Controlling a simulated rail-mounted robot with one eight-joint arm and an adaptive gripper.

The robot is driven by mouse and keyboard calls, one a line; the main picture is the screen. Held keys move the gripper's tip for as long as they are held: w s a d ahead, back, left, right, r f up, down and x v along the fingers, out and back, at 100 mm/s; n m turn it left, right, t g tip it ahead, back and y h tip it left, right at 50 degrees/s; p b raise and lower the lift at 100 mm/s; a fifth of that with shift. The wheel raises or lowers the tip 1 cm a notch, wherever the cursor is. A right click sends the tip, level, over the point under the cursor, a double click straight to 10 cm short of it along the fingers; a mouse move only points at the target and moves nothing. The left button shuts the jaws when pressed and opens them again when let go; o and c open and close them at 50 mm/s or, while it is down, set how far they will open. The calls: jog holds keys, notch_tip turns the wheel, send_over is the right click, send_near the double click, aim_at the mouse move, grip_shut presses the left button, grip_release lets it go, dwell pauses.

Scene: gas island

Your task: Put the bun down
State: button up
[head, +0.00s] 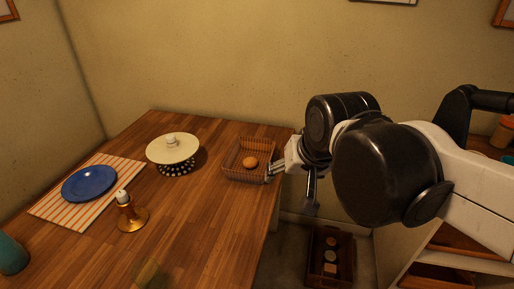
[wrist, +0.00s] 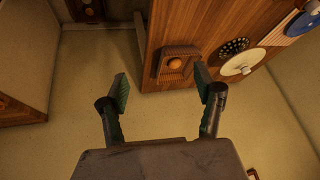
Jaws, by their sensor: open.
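The bun (head: 250,162) is small, round and golden brown. It lies inside a brown wicker basket (head: 232,172) near the right side of the wooden table. In the wrist view the bun (wrist: 175,63) sits in the basket (wrist: 163,72), beyond and between my fingers. My gripper (head: 272,172) is at the basket's right side in the head view. In the wrist view my gripper (wrist: 162,82) has its two fingers spread wide with nothing between them. Whether a fingertip touches the basket rim, I cannot tell.
A blue plate (head: 89,184) on a striped mat (head: 52,210), and a brass candlestick (head: 132,217), are farther left. A floor crate (head: 331,280) is right of the table.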

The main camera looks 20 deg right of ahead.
jog(key=s+f+n, duration=0.2)
jog(key=s, duration=0.1)
jog(key=s+f+t, duration=0.1)
jog(key=s, duration=0.1)
jog(key=shift+n, duration=0.4)
